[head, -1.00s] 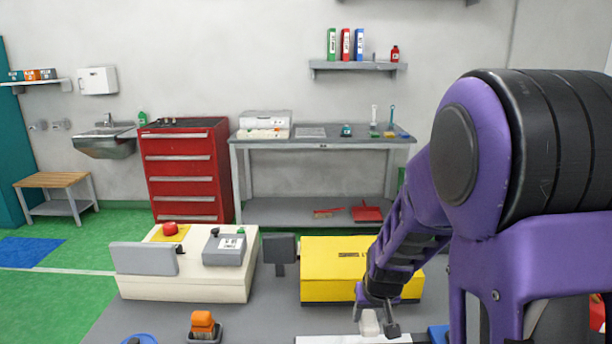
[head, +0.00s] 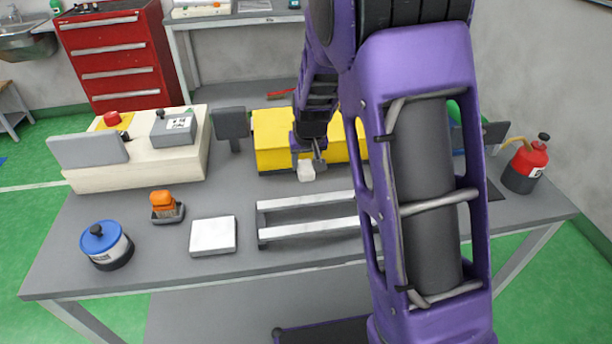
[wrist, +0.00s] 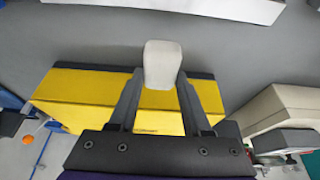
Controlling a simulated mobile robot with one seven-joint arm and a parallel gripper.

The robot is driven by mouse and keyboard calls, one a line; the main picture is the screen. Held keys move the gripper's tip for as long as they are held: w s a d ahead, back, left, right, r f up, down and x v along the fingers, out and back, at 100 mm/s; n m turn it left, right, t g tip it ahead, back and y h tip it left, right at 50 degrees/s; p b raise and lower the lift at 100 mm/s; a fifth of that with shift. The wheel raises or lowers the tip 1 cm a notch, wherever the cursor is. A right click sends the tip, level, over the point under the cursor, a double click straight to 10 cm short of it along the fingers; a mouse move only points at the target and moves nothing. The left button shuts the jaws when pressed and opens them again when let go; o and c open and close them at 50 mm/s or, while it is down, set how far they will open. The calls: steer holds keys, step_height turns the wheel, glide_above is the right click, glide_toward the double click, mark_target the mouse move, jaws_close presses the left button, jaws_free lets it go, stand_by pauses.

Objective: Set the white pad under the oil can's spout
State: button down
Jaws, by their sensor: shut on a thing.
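The white pad (head: 306,171) is a small whitish block with rounded edges. My gripper (head: 307,158) is shut on it, just in front of the yellow box. In the wrist view the pad (wrist: 162,64) sits between the fingertips of my gripper (wrist: 160,78) and sticks out beyond them. I cannot tell whether it touches the table. The oil can (head: 526,166) stands upright at the table's right end, red with a dark lower part and a black cap. Its tan spout (head: 514,141) points left. My arm hides the table left of the can.
The yellow box (head: 273,140) is behind the pad; a rack with pale bars (head: 300,203) is in front. A flat white square (head: 213,235), an orange-topped item (head: 163,205) and a blue-lidded pot (head: 105,243) stand left. A cream machine (head: 140,160) is at the back left.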

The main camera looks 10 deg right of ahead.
mark_target(306, 191)
steer(key=shift+f+b, duration=0.35)
steer(key=shift+f, duration=2.6)
steer(key=shift+f, duration=0.2)
steer(key=shift+c, duration=1.8)
jaws_free()
